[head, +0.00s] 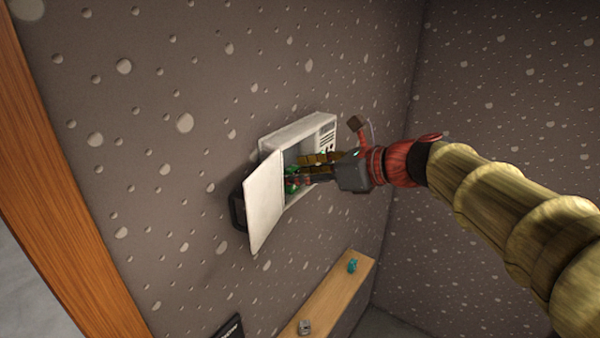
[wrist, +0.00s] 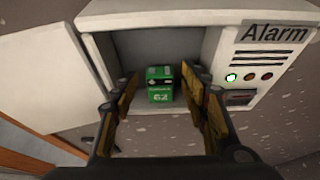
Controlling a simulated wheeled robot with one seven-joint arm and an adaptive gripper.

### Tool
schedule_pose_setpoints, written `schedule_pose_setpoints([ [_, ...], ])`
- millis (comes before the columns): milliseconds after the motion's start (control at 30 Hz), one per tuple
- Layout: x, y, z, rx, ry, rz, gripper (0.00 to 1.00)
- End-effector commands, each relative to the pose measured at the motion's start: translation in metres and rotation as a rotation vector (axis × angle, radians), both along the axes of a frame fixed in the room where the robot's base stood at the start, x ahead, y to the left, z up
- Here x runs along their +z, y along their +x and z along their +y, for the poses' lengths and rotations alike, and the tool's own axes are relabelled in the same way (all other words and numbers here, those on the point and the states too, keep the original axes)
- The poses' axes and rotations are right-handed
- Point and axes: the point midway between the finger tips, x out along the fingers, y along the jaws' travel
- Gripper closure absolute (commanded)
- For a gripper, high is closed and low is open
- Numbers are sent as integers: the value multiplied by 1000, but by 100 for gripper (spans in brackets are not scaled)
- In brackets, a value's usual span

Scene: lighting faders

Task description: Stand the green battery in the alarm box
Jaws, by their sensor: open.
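The white alarm box (head: 300,131) is fixed to the wall, with its door (head: 266,200) swung open to the left. In the wrist view the box (wrist: 150,22) carries an "Alarm" label at its right. The green battery (wrist: 160,84) stands upright on the floor of the box's open compartment. It also shows in the head view (head: 291,181), partly hidden. My gripper (wrist: 158,88) is open, with one finger on each side of the battery. The fingers look apart from it. In the head view my gripper (head: 310,168) reaches into the box from the right.
Below the box is a wooden shelf (head: 335,288) with a small teal object (head: 352,266) and a small grey object (head: 304,327) on it. A dark sign (head: 228,330) is at the bottom. A lit green lamp (wrist: 231,77) is on the box's right panel.

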Motion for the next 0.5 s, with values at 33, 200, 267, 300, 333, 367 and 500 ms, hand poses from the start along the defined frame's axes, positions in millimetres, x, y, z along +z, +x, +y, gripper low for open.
schedule_pose_setpoints([
  [33, 3, -3, -5, -3, 0, -4, 55],
  [200, 13, -20, -28, -6, -1, -5, 55],
  [267, 18, -27, -38, -7, -1, -4, 55],
  [300, 21, -33, -45, -7, -1, -5, 55],
  [333, 24, -36, -49, -7, -2, -4, 55],
  [367, 26, -39, -54, -7, -2, -4, 55],
  [500, 35, -53, -71, -6, -1, -3, 55],
])
